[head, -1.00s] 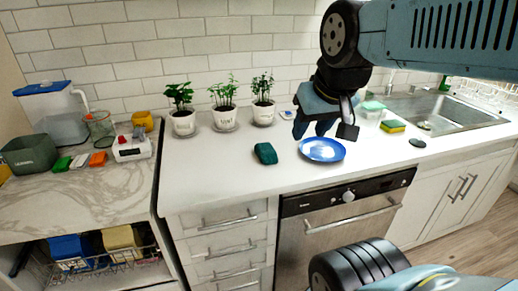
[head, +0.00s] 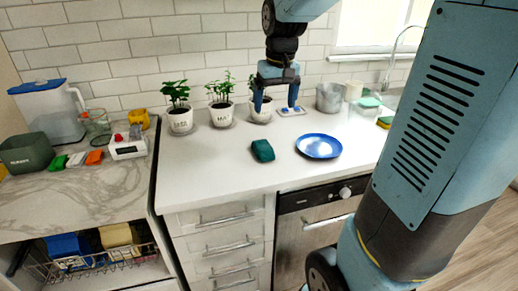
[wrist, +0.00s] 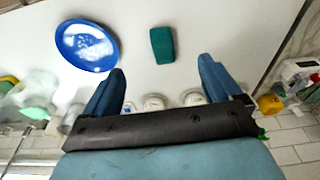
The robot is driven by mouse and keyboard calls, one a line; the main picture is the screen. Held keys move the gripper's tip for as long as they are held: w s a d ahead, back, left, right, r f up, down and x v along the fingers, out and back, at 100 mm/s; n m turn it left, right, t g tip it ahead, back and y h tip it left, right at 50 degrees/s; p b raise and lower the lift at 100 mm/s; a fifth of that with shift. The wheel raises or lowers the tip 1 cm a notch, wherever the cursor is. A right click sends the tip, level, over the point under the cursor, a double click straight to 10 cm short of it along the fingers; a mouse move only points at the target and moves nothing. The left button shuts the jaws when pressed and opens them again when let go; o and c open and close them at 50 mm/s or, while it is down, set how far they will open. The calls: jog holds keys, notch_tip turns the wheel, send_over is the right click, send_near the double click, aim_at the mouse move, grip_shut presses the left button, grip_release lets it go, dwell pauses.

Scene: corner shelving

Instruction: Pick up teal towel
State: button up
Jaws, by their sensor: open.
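The teal towel (head: 262,151) is a small folded bundle lying on the white counter, left of a blue plate. It also shows in the wrist view (wrist: 162,45), beyond the fingertips and roughly between them. My gripper (head: 275,108) is open and empty, in the air above the counter, in front of the potted plants. In the wrist view its two blue fingers (wrist: 162,75) are spread wide apart. The towel is apart from the fingers and fully visible.
The blue plate (head: 319,146) lies close to the towel's right. Several potted plants (head: 222,114) stand along the back wall. A metal pot (head: 329,97) stands at the back right. A white device (head: 128,146) is on the left marble counter. The white counter around the towel is clear.

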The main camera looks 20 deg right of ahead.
jog(key=g, duration=0.2)
send_over(263, 144)
notch_tip(263, 144, down, 7)
notch_tip(263, 144, down, 14)
jog(key=shift+s+r, duration=0.1)
dwell(0.3)
jog(key=c, duration=1.1)
